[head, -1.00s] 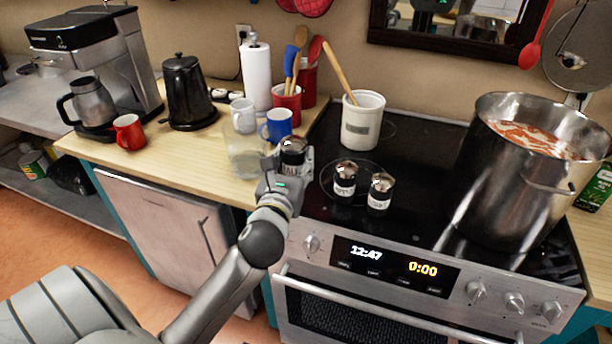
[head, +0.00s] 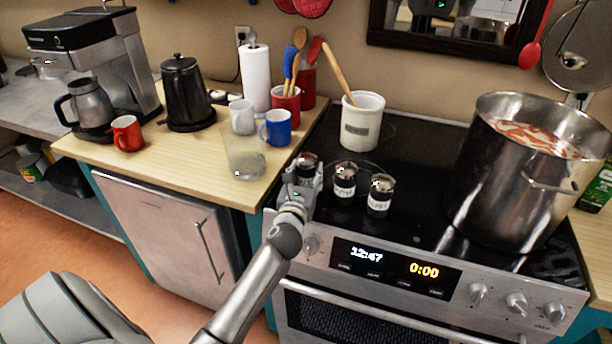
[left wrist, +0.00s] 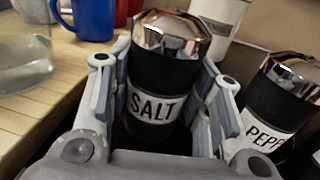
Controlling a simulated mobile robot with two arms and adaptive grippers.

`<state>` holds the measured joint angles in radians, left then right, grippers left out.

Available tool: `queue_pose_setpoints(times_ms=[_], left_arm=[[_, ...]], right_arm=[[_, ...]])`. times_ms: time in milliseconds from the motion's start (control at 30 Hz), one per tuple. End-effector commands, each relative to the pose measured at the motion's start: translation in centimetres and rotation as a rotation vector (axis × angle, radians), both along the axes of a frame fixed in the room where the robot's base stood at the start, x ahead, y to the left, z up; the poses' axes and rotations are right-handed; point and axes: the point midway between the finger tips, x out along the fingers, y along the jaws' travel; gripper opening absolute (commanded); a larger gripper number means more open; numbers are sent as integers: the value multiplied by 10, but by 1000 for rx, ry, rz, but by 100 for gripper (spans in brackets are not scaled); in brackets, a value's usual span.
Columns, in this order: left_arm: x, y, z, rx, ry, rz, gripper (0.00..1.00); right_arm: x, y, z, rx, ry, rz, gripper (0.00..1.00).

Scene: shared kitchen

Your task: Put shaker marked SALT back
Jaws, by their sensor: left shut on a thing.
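The shaker marked SALT (left wrist: 158,85) has a dark body, a chrome cap and a white label, and looks upright in the left wrist view. In the head view the shaker's cap (head: 306,161) shows above my left gripper (head: 304,182), at the left edge of the black stovetop. This gripper is shut on the SALT shaker, with one finger on each side. A shaker labelled PEPP… (left wrist: 272,110), its label cut off, stands close to the right. The SALT shaker's base is hidden. My right gripper is not in view.
A cream utensil crock (head: 361,122) is behind the shakers. A large steel pot (head: 510,185) fills the right of the stove.

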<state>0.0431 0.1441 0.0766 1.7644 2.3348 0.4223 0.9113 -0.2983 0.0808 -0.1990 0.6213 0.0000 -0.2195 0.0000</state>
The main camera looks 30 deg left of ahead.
Motion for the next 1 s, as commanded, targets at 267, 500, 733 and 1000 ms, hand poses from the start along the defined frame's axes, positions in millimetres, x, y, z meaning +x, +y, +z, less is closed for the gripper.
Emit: queue_pose_setpoints(times_ms=[267, 500, 733, 1000], left_arm=[[0, 0, -1, 2, -2, -1, 11], [0, 0, -4, 0, -1, 0, 61], [0, 0, -4, 1, -1, 0, 67], [-5, -2, -3, 1, 2, 0, 67]], right_arm=[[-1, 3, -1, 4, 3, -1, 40], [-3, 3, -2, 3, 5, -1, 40], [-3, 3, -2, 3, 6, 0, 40], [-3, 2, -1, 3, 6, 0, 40]])
